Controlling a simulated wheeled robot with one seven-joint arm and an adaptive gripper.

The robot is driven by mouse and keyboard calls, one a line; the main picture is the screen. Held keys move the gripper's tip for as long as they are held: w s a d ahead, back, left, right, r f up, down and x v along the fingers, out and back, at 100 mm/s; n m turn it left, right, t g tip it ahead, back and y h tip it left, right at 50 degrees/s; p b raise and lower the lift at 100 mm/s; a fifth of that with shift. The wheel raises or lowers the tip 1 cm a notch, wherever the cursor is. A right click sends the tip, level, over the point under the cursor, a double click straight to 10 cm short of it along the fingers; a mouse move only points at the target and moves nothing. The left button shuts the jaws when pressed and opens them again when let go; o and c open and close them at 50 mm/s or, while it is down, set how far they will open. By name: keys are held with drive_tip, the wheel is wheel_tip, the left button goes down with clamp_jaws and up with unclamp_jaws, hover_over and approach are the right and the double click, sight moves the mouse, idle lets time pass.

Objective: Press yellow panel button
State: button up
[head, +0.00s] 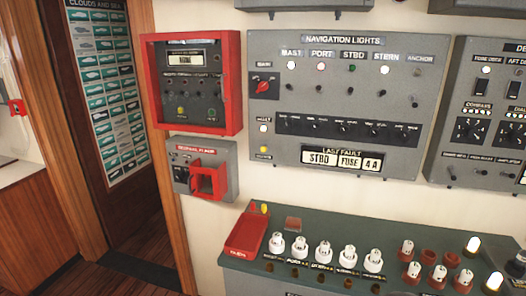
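A small yellow button (264,150) sits at the lower left of the grey navigation lights panel (420,134), below a white round button (263,128). Another small yellow round part (180,110) is at the lower left inside the red-framed box (239,90) on the wall to the left. A third yellow part (264,207) shows at the top of the red tray (243,233) on the console. I cannot tell from the picture which of these is pressable. My gripper is not in view.
A grey box with a red guard (208,180) is below the red-framed box. The green console top (300,222) holds several white fuses and lit lamps below the panel. Another grey panel (447,110) is at the right. A doorway is at the left.

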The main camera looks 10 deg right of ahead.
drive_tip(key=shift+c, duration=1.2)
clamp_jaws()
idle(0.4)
